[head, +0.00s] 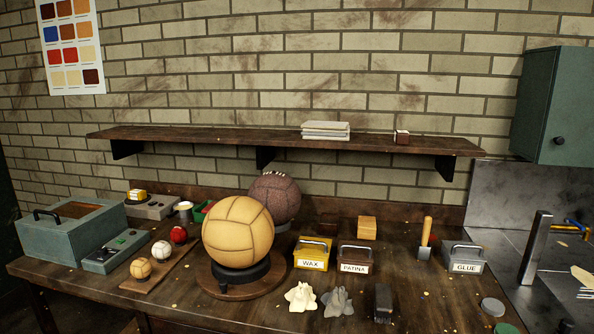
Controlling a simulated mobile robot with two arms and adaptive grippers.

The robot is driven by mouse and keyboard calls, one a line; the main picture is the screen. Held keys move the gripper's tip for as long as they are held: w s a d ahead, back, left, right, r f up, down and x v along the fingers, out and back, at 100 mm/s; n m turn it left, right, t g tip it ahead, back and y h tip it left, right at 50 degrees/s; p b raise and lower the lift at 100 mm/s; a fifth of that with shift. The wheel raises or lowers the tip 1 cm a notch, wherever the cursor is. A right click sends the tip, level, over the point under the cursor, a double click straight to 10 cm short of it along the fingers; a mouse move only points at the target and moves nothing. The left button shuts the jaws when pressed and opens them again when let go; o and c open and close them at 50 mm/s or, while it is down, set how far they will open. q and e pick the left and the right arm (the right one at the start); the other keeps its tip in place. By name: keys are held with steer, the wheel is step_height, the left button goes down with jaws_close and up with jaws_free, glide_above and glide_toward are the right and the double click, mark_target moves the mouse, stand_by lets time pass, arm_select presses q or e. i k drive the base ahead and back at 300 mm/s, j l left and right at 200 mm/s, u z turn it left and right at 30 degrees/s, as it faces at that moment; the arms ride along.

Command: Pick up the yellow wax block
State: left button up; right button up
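A yellow-tan block (367,228), which looks like the yellow wax block, sits on the wooden workbench (400,280) toward the back, right of centre. A dark brown block (328,225) stands to its left. A yellow tin labelled WAX (311,254) stands in front and to the left, and a brown tin labelled PATINA (355,259) stands just in front of the block. Neither of my grippers is in view.
A large tan ball (238,230) on a round stand and a dark ball (274,197) stand left of the tins. A scraper (425,240) and a GLUE tin (464,258) stand to the right. A shelf (200,136) hangs above the bench.

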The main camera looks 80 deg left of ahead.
mark_target(137, 194)
steer(key=u, duration=3.05)
